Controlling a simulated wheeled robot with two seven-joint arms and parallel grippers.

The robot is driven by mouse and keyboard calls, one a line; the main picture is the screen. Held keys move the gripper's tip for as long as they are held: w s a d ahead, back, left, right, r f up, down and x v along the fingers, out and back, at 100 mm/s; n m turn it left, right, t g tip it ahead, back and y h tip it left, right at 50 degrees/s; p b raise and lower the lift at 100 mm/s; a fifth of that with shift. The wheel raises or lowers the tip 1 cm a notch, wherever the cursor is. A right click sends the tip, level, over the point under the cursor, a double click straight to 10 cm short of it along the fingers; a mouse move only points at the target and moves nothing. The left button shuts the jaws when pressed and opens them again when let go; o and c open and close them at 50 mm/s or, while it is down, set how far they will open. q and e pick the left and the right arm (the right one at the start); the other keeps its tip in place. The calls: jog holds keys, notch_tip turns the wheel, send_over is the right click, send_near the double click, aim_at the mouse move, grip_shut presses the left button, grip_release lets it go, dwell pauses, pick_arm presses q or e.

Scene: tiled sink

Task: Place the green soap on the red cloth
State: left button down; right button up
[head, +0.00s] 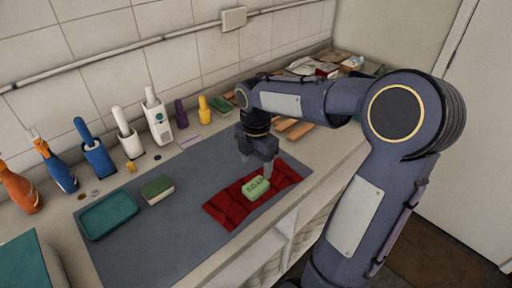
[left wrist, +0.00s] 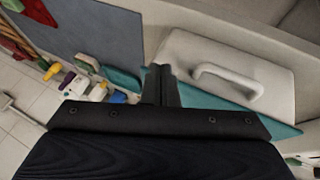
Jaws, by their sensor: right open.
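The green soap (head: 256,188) lies on the red cloth (head: 226,208), which is spread on the grey mat. Its lettered face shows in the head view. My right gripper (head: 257,168) is just above the soap, with its open fingers pointing down over the cloth. It is not shut on the soap; whether a fingertip touches it I cannot tell. My left gripper (left wrist: 162,86) shows only in the left wrist view. Its two fingers are together with nothing seen between them.
The grey mat (head: 185,235) also holds a teal tray (head: 108,214) and a green sponge (head: 157,189). Several bottles and brushes stand along the tiled wall. In the left wrist view, a pale block with a handle (left wrist: 230,80) on a teal surface lies close to my left gripper.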

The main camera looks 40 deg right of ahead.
notch_tip(320, 180, up, 5)
jog(key=s+a+f+m+t+y, duration=0.1)
jog(key=s+a+m+t+y, duration=0.1)
jog(key=s+a+m, duration=0.4)
jog(key=s+a+f+m+t+y, duration=0.1)
jog(key=s+a+f+m+t, duration=0.1)
jog(key=s+a+m, duration=0.4)
jog(key=s+m+t, duration=0.1)
jog(key=s+m, duration=0.3)
jog(key=m, duration=0.4)
jog(key=shift+a+m+t+y, duration=0.3)
jog(key=shift+a+m+y, duration=0.05)
jog(key=shift+m+y, duration=0.05)
